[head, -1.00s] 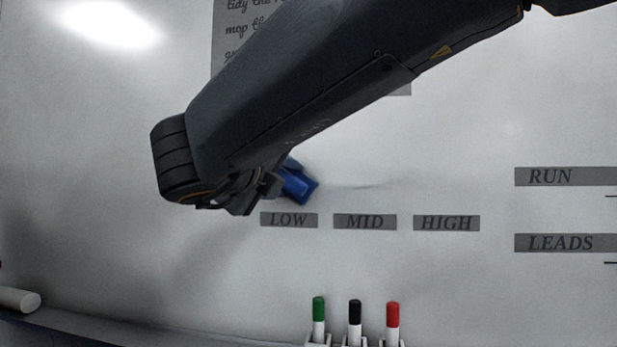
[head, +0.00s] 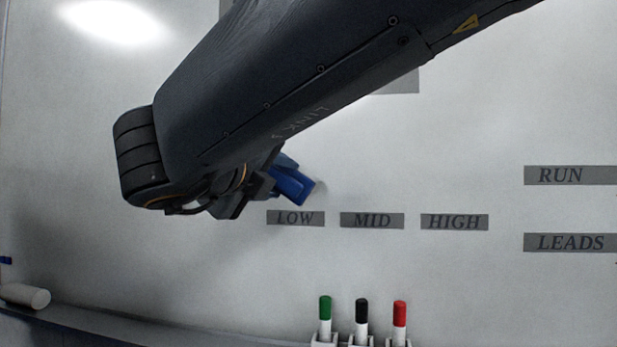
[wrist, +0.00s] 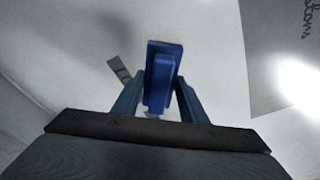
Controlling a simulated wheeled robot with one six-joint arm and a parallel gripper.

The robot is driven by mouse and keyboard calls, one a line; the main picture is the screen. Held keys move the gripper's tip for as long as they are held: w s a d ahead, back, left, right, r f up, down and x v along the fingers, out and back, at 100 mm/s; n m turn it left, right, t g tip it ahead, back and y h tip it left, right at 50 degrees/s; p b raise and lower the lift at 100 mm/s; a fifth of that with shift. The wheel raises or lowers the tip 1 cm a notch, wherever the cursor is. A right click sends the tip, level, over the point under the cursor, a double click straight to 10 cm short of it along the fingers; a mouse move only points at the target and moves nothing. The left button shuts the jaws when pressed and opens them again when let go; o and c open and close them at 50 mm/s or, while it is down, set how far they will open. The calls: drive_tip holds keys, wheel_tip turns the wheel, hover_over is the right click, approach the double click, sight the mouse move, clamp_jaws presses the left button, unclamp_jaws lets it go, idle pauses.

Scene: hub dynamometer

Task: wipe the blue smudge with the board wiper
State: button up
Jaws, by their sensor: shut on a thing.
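The board wiper (head: 292,186) is a blue block in front of the whiteboard, just above the LOW label. My gripper (head: 277,176) is shut on it. In the wrist view the wiper (wrist: 160,78) stands between the two blue fingers of my gripper (wrist: 158,100). I cannot tell whether the wiper's face touches the board. No blue smudge shows in the head view or the wrist view now; my arm and the wiper cover part of the board.
LOW (head: 296,218), MID (head: 372,220) and HIGH (head: 454,222) labels run along the board. Green (head: 325,318), black (head: 361,318) and red (head: 399,320) markers stand in holders below. A white roll (head: 25,296) lies on the ledge (head: 150,328).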

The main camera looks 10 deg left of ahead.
drive_tip(key=shift+s, duration=0.7)
drive_tip(key=shift+s, duration=0.1)
drive_tip(key=shift+s+a, duration=0.15)
drive_tip(key=shift+s, duration=1.25)
